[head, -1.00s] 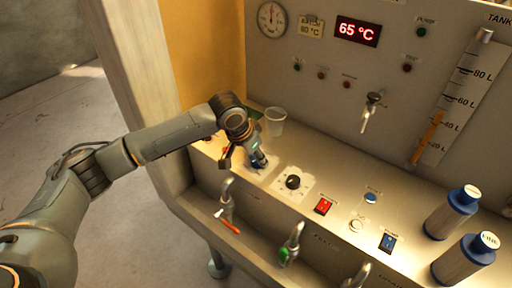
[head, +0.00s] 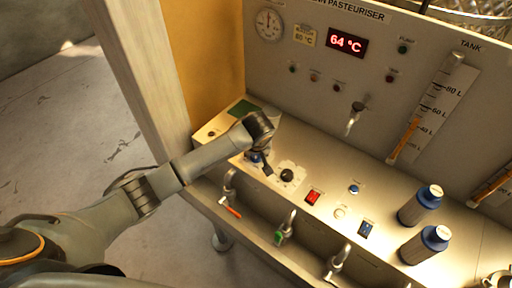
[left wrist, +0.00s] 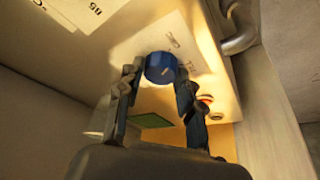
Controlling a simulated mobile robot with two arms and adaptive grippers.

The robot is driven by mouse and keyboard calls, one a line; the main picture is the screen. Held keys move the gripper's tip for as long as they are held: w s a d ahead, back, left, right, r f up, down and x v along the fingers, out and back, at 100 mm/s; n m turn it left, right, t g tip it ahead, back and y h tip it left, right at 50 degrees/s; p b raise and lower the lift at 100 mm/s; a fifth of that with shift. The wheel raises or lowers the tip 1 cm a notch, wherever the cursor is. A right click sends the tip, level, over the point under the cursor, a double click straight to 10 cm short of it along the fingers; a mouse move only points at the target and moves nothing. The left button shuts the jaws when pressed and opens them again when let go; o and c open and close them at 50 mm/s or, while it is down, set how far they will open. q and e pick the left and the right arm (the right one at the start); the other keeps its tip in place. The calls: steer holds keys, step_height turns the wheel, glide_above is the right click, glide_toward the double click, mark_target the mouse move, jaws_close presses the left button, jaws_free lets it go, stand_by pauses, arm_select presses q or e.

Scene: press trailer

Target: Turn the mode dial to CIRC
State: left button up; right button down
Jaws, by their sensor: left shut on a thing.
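The blue dial (left wrist: 160,68) sits on a white label plate (left wrist: 165,35) on the counter panel. A small pale mark shows on the dial's face; I cannot read which position it points to, and the plate's lettering is too blurred to read. My left gripper (left wrist: 157,84) has a finger on each side of the dial and is shut on it. In the head view my left gripper (head: 260,161) is over the left end of the counter, and its wrist hides most of the blue dial. My right gripper is not in view.
A black dial (head: 287,175) on a pale plate is just right of the gripper. Taps (head: 287,227) line the front trough. The display (head: 346,42) reads 64 °C.

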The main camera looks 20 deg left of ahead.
arm_select(q)
steer(key=shift+n+p, duration=0.35)
steer(key=shift+n, duration=0.15)
steer(key=o, duration=1.2)
steer(key=shift+c, duration=0.2)
steer(key=shift+r, duration=0.1)
steer(key=v, duration=1.1)
steer(key=shift+d+r, duration=0.25)
steer(key=shift+r, duration=0.05)
steer(key=shift+s, duration=0.15)
